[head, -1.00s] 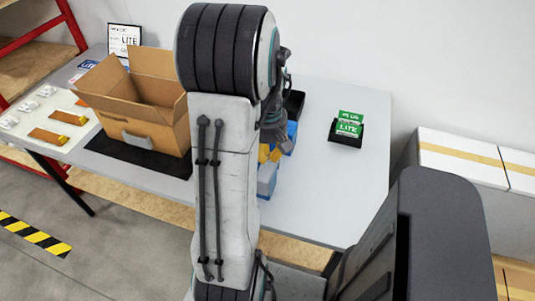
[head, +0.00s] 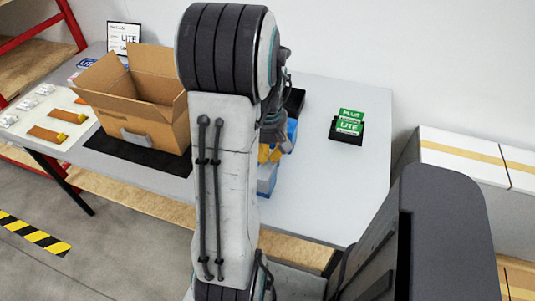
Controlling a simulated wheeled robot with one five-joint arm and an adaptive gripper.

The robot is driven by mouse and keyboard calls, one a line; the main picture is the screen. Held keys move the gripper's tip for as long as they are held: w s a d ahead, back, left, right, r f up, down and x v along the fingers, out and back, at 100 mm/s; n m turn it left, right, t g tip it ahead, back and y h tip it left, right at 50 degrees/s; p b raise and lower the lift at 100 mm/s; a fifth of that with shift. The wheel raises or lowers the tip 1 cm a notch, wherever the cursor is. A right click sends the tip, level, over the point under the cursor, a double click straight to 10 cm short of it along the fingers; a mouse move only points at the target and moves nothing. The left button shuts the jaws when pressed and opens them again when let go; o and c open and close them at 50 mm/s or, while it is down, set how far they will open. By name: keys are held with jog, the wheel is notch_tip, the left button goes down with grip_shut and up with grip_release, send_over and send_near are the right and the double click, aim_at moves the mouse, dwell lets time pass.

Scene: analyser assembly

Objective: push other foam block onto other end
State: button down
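My gripper (head: 269,153) is mostly hidden behind my own arm. A bright blue piece (head: 291,132) shows behind the gripper. No foam block can be made out clearly. The gap between the fingers cannot be seen.
An open cardboard box (head: 150,122) stands on a black mat (head: 115,146) at left. A white mat (head: 68,143) holds brown and white parts. A black bin (head: 293,101) is behind my gripper. A black holder with green cards (head: 349,124) stands right. The table (head: 335,190) is clear at front right.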

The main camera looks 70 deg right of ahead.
jog(key=shift+f+b, duration=0.85)
jog(key=shift+f, duration=0.2)
dwell(0.9)
jog(key=shift+r, duration=0.1)
jog(key=shift+r+p, duration=2.5)
jog(key=shift+r, duration=0.45)
